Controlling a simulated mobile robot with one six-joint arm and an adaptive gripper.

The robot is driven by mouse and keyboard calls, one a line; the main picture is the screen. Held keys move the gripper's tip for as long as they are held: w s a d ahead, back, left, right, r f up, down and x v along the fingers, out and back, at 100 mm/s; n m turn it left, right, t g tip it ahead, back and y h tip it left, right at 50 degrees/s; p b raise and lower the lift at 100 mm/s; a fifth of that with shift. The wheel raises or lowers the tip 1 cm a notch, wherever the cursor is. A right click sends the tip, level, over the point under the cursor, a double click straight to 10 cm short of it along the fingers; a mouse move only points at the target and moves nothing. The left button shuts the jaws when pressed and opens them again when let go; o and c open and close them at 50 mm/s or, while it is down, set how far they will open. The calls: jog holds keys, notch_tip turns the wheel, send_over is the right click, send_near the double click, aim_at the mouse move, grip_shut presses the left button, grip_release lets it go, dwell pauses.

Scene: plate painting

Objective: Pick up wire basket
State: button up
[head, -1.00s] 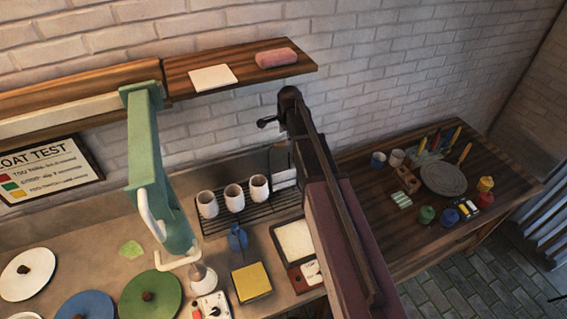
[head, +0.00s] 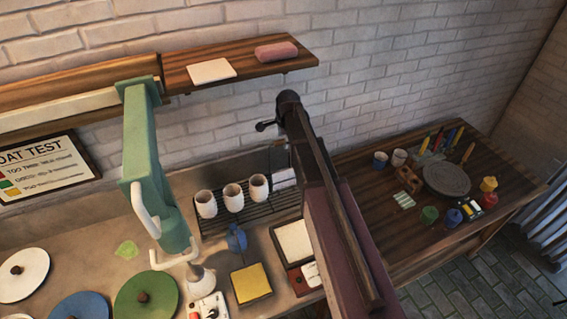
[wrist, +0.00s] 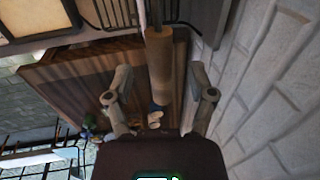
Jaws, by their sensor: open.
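A black wire rack (head: 252,218) stands on the bench against the wall, with three white cups on it. I see no clear separate wire basket, and I cannot tell whether this rack is part of one. Wires also show at the top of the wrist view (wrist: 108,14). My gripper (wrist: 162,76) is open, its two grey fingers spread on either side of a brown cylinder (wrist: 160,62). I cannot tell whether they touch it. In the head view my arm rises right of the rack, and its fingers cannot be made out.
A wooden shelf (head: 225,85) holds a white tile and a pink block above the rack. A green upright (head: 150,165) with white handles stands left of the rack. A blue item (head: 236,239) and a yellow block (head: 251,283) lie in front. A wooden table (head: 385,225) stands right.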

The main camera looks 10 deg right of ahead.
jog(key=shift+w+f+b, duration=0.2)
jog(key=shift+f+b, duration=0.45)
jog(key=shift+f, duration=0.3)
grip_shut()
